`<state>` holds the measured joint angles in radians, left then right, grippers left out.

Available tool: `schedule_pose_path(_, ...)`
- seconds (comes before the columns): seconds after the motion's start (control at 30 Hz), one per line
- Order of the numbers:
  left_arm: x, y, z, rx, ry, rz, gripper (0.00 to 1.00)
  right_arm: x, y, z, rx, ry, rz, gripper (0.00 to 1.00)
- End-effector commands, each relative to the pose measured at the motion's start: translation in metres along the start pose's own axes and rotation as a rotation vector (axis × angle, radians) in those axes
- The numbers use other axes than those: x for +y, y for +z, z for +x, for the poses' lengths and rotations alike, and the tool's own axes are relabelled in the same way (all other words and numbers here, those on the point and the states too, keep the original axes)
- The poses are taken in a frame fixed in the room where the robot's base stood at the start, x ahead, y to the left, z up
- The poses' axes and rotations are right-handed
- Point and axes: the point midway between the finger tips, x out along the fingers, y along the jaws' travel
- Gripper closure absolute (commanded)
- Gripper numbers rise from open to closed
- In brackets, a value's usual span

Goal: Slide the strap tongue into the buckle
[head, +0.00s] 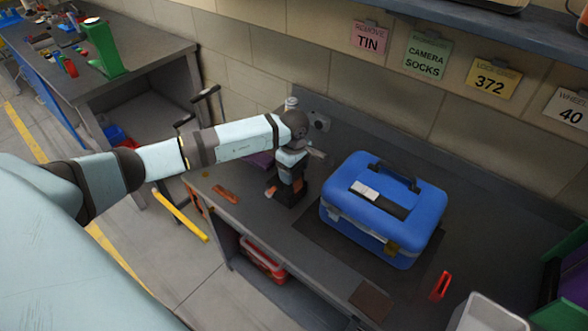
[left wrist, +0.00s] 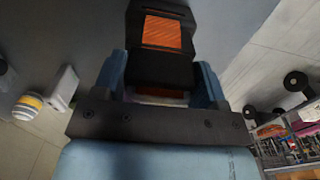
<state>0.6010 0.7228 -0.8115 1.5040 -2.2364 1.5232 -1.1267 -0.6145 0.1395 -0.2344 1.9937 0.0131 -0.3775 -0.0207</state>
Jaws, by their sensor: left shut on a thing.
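My left gripper (head: 287,190) is low over the grey workbench, left of the blue toolbox, with its arm reaching in from the left. In the left wrist view its blue fingers (left wrist: 160,85) are shut on a dark thing with a ribbed orange panel (left wrist: 162,34). I cannot tell whether this is the strap tongue. In the head view the dark thing and orange bits show low at the gripper, but contact with the bench is unclear. I cannot make out the buckle for sure. My right gripper is not in view.
The blue toolbox (head: 425,214) stands on a dark mat right of the gripper. An orange-brown piece (head: 227,194) lies on the workbench (head: 262,228) to the left. A red thing (head: 440,286) and a pale bin (head: 485,312) are at lower right. The wall is close behind.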

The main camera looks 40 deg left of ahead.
Motion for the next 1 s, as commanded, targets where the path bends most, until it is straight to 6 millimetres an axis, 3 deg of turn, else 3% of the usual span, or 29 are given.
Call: schedule_pose_path(1.0, 0.0, 0.0, -0.028, 0.0, 0.001, 0.001, 0.59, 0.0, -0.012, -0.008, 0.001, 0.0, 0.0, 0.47)
